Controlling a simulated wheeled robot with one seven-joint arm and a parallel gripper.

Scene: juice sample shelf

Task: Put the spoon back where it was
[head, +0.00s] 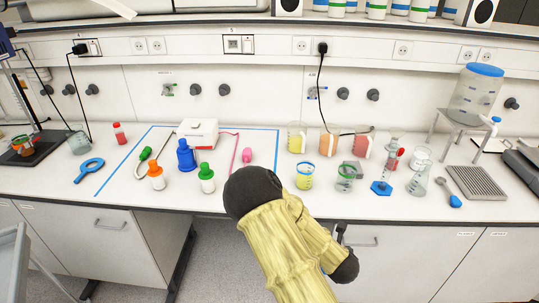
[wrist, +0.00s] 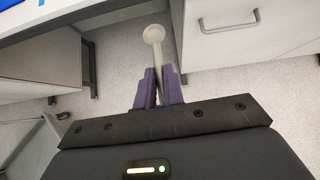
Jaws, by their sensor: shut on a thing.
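A pale spoon (wrist: 154,34) shows in the wrist view, its round end pointing away from me and its thin handle between the purple fingers. My gripper (wrist: 160,78) is shut on that handle. The spoon is held clear in front of the bench, with floor and cabinet fronts behind it. In the head view my arm hides the gripper and the held spoon.
The white bench (head: 330,205) carries a blue-taped area with a white device (head: 198,133) and bottles. Beakers of yellow (head: 297,138), orange (head: 329,142) and red liquid (head: 363,144) stand right of it.

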